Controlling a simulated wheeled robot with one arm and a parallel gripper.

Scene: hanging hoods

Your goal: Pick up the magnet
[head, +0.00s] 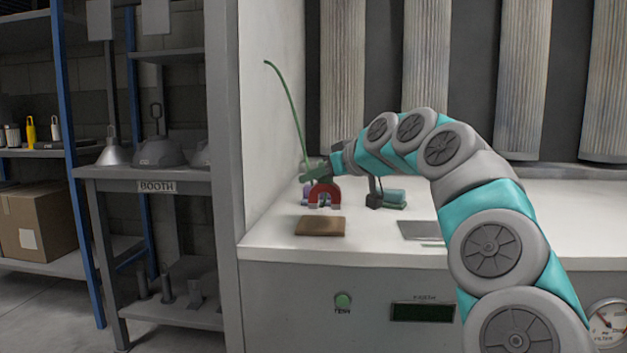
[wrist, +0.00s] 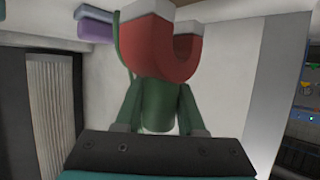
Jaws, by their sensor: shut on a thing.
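The magnet (head: 323,187) is a red horseshoe with pale tips. In the head view it is upright, legs down, at the left of the white counter, behind a brown block. My gripper (head: 317,171) is right above it, shut at its curved top. In the wrist view the magnet (wrist: 166,50) fills the top middle, and the green fingers (wrist: 158,95) reach up to its curve. A green cylinder shows between the fingers. I cannot tell whether the magnet touches the counter.
The brown block (head: 320,226) lies in front of the magnet. A purple thing (wrist: 95,30) is beside it. A teal thing (head: 394,196) and a dark piece lie to the right. A thin green stem (head: 291,105) rises by my gripper. A wall stands close on the left.

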